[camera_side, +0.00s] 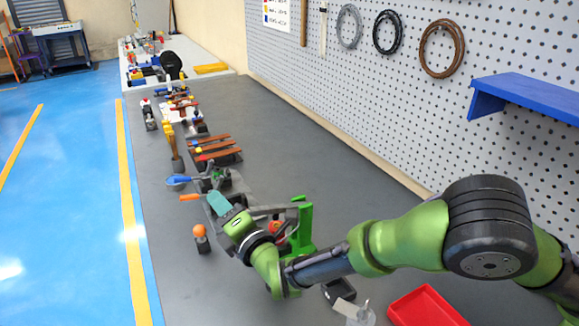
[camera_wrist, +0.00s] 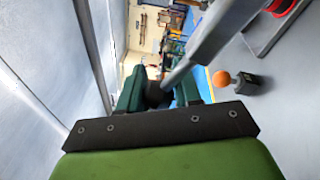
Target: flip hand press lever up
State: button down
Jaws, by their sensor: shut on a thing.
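The green hand press (camera_side: 303,226) stands on the bench in the side view. Its grey lever (camera_side: 272,210) reaches left from the press toward my gripper and looks about level there. My gripper (camera_side: 219,203) has teal fingers. In the wrist view the fingers of my gripper (camera_wrist: 155,92) are closed around a dark grip, and the grey lever bar (camera_wrist: 205,48) runs from it to the upper right. In the side view the fingers and hand hide the grip.
An orange ball knob (camera_side: 199,231) on a dark base stands in front of my gripper. An orange handle (camera_side: 190,197) lies close to the fingertips. A red tray (camera_side: 425,307) sits at the lower right. Copper bars (camera_side: 215,148) lie farther back.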

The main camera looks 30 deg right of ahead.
jog(key=d+r+m+t+h, duration=0.1)
jog(key=d+r+m, duration=0.7)
jog(key=r+m, duration=0.15)
jog(key=d+r+m+h, duration=0.2)
jog(key=d+m+h, duration=0.1)
jog(key=d+m, duration=0.7)
jog(key=shift+d+r+t, duration=0.3)
jog(key=shift+d+r, duration=0.05)
jog(key=shift+d, duration=1.2)
jog(key=shift+d+f+m, duration=0.1)
jog(key=shift+d+m, duration=0.05)
jog(key=shift+m, duration=0.2)
jog(key=c, duration=0.8)
grip_release()
